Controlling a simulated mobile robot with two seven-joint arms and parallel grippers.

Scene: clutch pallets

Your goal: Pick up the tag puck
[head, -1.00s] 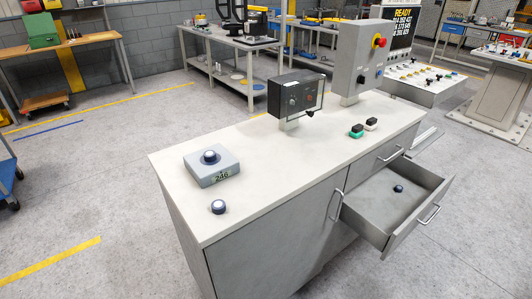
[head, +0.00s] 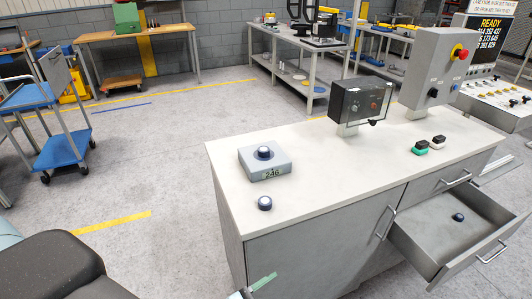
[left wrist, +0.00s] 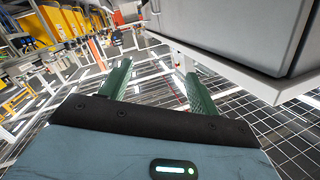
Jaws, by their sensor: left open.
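Three dark, white-topped pucks are in the head view, and I cannot tell which is the tag puck. One puck (head: 265,203) lies on the counter's near left part. Another puck (head: 264,152) sits on top of a grey box (head: 258,170) marked 246. A third puck (head: 458,217) lies in the open drawer (head: 430,238). My left gripper has green fingers; one finger (head: 262,282) shows at the bottom of the head view, in front of the cabinet and below the counter top. In the left wrist view the left gripper (left wrist: 157,69) is open and empty. My right gripper is out of view.
The pale counter (head: 330,175) has free room in its middle. A black control box (head: 358,103) and a grey panel with a red button (head: 432,80) stand at its back. A blue cart (head: 60,150) stands far left.

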